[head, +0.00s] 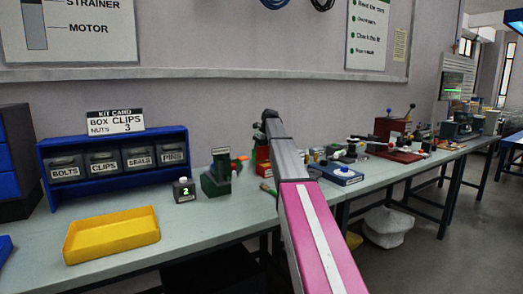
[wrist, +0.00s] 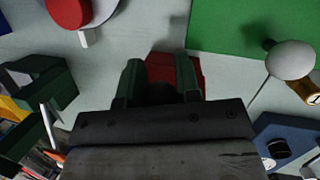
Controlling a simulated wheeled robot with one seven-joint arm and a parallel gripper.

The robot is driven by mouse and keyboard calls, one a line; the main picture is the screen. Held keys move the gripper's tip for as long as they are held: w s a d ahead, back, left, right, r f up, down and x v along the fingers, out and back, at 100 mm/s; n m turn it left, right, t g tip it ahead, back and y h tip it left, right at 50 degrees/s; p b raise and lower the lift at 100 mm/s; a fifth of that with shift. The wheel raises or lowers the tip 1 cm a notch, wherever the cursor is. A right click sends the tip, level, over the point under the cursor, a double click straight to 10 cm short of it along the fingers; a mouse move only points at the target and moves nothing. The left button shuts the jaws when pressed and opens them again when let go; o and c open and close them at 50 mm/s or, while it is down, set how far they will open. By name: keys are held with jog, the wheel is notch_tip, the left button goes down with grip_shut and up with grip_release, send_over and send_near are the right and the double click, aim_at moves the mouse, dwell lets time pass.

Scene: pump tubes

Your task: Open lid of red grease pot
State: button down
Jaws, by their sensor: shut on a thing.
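The red grease pot shows in the wrist view as a dark red block (wrist: 162,64) between and just beyond the two green fingers of my gripper (wrist: 160,78). My gripper is shut on part of it; the dark gap between the fingers hides which part, and I cannot tell whether the lid is raised. In the head view a red thing (head: 262,155), likely the same pot, shows beside my arm. My arm hides most of it and the fingers there.
A dark green block-shaped fixture (head: 216,180) and a small dark box marked 2 (head: 184,190) stand left of my arm. A yellow tray (head: 112,233) lies further left. A blue box (head: 340,174) stands right. Wall and blue bin rack (head: 115,143) bound the back.

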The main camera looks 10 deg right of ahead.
jog(key=shift+w+a+f+g+h, duration=0.15)
jog(key=shift+w+g, duration=0.1)
jog(key=shift+g, duration=0.2)
jog(key=shift+w+f+g+h, duration=0.15)
jog(key=shift+w+g, duration=0.1)
jog(key=shift+g, duration=0.2)
jog(key=c, duration=0.8)
grip_release()
jog(key=shift+r, duration=0.1)
jog(key=v, duration=1)
jog(key=shift+r, duration=0.3)
